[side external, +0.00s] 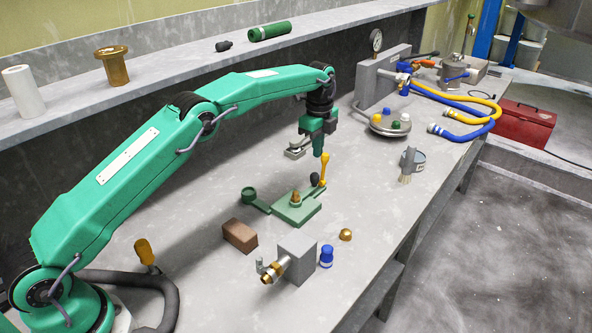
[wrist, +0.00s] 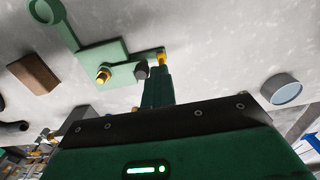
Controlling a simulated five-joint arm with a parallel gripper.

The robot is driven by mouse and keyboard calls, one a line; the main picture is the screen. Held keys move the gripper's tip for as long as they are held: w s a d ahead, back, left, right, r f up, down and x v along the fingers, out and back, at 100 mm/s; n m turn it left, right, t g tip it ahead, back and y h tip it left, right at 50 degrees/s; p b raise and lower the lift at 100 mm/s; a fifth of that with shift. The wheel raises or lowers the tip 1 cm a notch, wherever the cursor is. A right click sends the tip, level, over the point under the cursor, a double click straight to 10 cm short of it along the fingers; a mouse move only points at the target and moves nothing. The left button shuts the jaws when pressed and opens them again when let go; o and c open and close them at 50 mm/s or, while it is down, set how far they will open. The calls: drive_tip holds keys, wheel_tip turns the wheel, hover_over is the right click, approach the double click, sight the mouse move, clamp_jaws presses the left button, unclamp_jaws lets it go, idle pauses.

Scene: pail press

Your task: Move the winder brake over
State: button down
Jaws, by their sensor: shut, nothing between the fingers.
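The winder brake (side external: 297,210) is a green plate with a brass post in its middle, a round green pad on an arm at its left, and an upright lever with a yellow handle (side external: 324,168) and a black knob beside it. It also shows in the wrist view (wrist: 95,60), where the yellow handle (wrist: 162,56) stands at the fingertips. My gripper (side external: 319,155) is shut and empty, pointing down just above and beside the handle. In the wrist view my gripper (wrist: 157,72) partly hides the lever; I cannot tell whether they touch.
A brown block (side external: 240,235) and a grey block with a brass fitting (side external: 297,258) lie in front of the brake. A blue cap (side external: 326,256) and a brass dome (side external: 345,234) are near. A brush in a cup (side external: 413,162) stands right. Bench between is clear.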

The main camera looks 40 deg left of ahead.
drive_tip(key=shift+a, duration=0.1)
drive_tip(key=shift+a+f, duration=0.1)
drive_tip(key=shift+a, duration=1.05)
drive_tip(key=c, duration=1.7)
unclamp_jaws()
drive_tip(key=shift+r, duration=3.9)
